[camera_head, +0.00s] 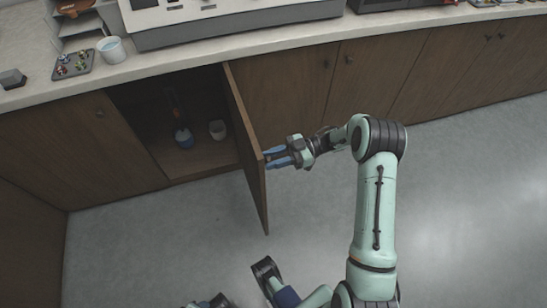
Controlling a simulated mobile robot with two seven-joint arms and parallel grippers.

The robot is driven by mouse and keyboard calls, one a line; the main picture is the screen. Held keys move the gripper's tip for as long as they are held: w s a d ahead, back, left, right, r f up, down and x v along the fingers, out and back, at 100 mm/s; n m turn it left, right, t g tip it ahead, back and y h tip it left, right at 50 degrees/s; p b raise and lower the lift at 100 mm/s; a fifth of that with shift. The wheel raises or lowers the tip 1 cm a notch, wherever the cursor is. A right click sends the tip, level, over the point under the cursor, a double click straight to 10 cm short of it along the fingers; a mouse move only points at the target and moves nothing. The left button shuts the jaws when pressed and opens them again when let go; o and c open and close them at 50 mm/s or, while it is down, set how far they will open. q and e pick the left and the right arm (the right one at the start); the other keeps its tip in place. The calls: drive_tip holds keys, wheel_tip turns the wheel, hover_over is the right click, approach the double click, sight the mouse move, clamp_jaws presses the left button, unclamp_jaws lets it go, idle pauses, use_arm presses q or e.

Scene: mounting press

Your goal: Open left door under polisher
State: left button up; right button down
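A dark brown cabinet door (247,150) stands swung out toward me, hinged on its right side, beside an open compartment (200,155) under the counter. Parts of my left arm show at the bottom edge, but the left gripper's fingers are not seen. The grey-white machine (230,22) on the counter may be the polisher.
Closed doors (80,150) stand to the left and right (380,75). The counter holds a white beaker (111,50) and a small tray (72,66). The grey floor (470,210) is clear.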

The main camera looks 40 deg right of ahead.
drive_tip(key=c, duration=0.8)
unclamp_jaws()
drive_tip(key=shift+d, duration=0.1)
drive_tip(key=v, duration=1.3)
drive_tip(key=shift+s, duration=0.1)
